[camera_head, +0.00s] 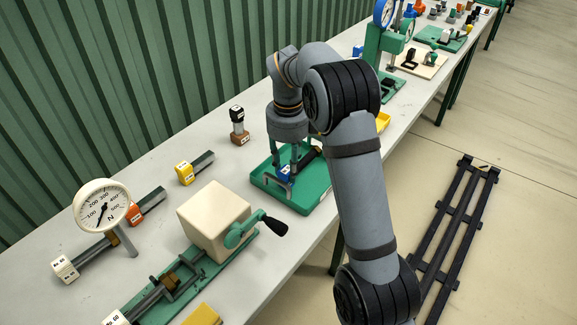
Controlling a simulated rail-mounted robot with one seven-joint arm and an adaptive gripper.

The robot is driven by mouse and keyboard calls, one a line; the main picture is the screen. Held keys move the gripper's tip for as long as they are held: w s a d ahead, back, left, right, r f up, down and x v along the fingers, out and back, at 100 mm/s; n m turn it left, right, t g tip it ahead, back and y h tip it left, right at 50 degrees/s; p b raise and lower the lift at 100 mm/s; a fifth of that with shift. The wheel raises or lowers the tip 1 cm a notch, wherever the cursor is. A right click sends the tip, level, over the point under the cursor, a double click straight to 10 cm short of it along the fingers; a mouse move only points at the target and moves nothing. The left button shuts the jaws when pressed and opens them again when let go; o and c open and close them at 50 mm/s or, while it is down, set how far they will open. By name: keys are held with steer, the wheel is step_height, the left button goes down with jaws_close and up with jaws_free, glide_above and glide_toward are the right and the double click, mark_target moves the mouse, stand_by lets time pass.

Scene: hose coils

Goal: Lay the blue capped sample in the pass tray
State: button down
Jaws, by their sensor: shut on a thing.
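The blue capped sample (285,173) has a blue end with a pale label, and a dark bar extends from it to the upper right. It lies in or just above a shallow green tray (322,195) on the bench, which may be the pass tray; no label on it is readable. My gripper (295,168) points down over the tray and is shut on the sample. The fingers and wrist hide part of the sample, so I cannot tell whether it touches the tray floor.
A yellow capped sample (185,173), an orange capped one (135,212) and an upright black-and-brown piece (238,125) lie left. A cream box with a crank (213,215) and a dial gauge (102,205) stand nearer. A green press (372,45) stands behind.

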steer(key=shift+f+b, duration=0.6)
stand_by(0.7)
steer(key=c, duration=1.1)
jaws_free()
steer(key=shift+r, duration=0.15)
steer(key=shift+r+p, duration=3.2)
steer(key=shift+r, duration=0.7)
step_height(320, 180, up, 12)
steer(key=shift+s, duration=0.1)
